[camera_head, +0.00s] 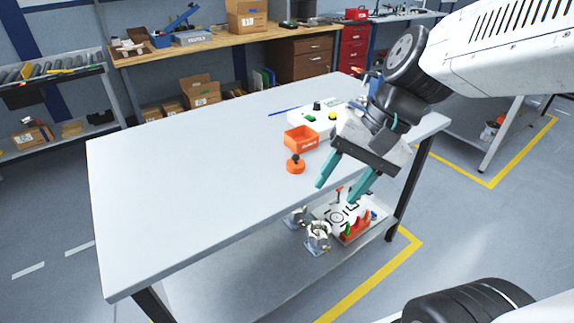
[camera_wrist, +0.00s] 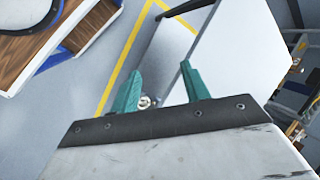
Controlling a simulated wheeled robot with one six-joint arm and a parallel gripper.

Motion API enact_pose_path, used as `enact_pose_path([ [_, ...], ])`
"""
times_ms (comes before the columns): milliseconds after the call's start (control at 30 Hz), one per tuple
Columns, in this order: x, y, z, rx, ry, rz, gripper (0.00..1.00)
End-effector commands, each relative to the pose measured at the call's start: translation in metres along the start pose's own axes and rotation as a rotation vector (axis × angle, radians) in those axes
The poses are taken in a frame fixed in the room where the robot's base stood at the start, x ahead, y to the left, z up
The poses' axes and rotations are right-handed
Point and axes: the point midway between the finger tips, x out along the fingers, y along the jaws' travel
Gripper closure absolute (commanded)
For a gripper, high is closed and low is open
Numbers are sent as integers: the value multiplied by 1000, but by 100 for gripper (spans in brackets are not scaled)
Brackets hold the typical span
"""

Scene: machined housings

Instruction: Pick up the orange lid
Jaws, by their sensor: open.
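An orange lid (camera_head: 295,165), round with a small knob on top, lies on the white tabletop near its front edge in the head view. My gripper (camera_head: 334,193) is to the right of the lid, apart from it. Its two teal fingers are spread with nothing between them. In the wrist view my gripper (camera_wrist: 160,92) also shows open and empty, over the table's edge and the floor. I cannot make out the lid in the wrist view.
An orange bin (camera_head: 300,138) stands just behind the lid, and a white control box (camera_head: 322,118) with buttons is behind that. Metal housings (camera_head: 318,236) and a tray (camera_head: 335,212) with coloured items sit on the lower shelf. The left of the tabletop (camera_head: 185,190) is clear.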

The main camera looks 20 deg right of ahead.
Motion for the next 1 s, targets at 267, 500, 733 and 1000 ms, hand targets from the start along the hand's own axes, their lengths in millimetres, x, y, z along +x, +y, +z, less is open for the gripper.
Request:
enact_pose_path([
  [267,43,-48,-114,737,-150,-441,54],
  [500,79,-23,-226,1362,-202,-729,54],
  [733,100,12,-278,1672,-205,-861,54],
  [1000,119,3,-295,1712,-205,-877,54],
])
